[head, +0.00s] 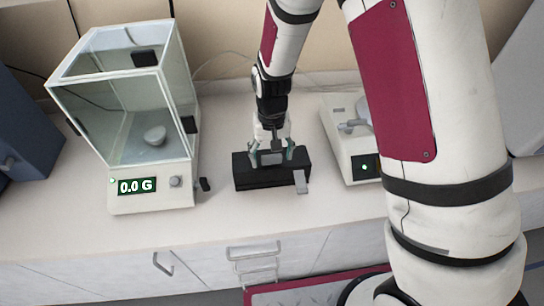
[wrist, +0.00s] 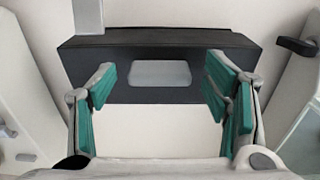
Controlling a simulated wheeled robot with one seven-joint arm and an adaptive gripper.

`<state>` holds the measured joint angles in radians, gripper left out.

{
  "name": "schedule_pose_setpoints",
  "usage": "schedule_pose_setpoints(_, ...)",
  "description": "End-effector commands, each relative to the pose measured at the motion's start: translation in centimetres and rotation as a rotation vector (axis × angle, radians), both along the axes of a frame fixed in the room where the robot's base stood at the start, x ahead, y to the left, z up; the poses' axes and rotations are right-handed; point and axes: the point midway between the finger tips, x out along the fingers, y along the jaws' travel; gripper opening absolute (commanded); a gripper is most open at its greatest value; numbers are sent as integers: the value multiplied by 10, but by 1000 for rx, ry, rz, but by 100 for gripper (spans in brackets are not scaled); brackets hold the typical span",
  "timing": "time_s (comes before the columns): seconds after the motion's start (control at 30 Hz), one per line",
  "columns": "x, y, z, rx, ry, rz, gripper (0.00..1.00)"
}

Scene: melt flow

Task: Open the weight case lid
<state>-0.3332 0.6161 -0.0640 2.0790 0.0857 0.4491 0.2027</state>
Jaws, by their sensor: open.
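The weight case (head: 243,178) is a dark box on the counter, between the glass balance and the white instrument. In the wrist view, the case (wrist: 155,48) lies ahead of my gripper, with a pale rounded patch (wrist: 160,74) on its near face. My gripper (head: 271,157) is over the case in the head view. In the wrist view, my gripper (wrist: 160,90) is open, with its green finger pads on either side of the pale patch and nothing between them. I cannot tell whether the fingers touch the case. The lid appears shut.
A glass-walled balance (head: 152,200) reading 0.0 G stands to the left, with a small dish (head: 154,135) inside. A white instrument (head: 352,165) stands to the right. The counter (head: 225,210) is clear in front of the case. Drawers (head: 205,270) are below.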

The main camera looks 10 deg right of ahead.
Motion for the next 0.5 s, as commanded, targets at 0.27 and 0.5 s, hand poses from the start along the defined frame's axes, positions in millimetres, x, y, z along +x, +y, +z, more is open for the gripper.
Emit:
schedule_pose_setpoints(0.27,0,0,-13,0,0,0,70)
schedule_pose_setpoints(0.5,0,0,-13,0,0,0,61)
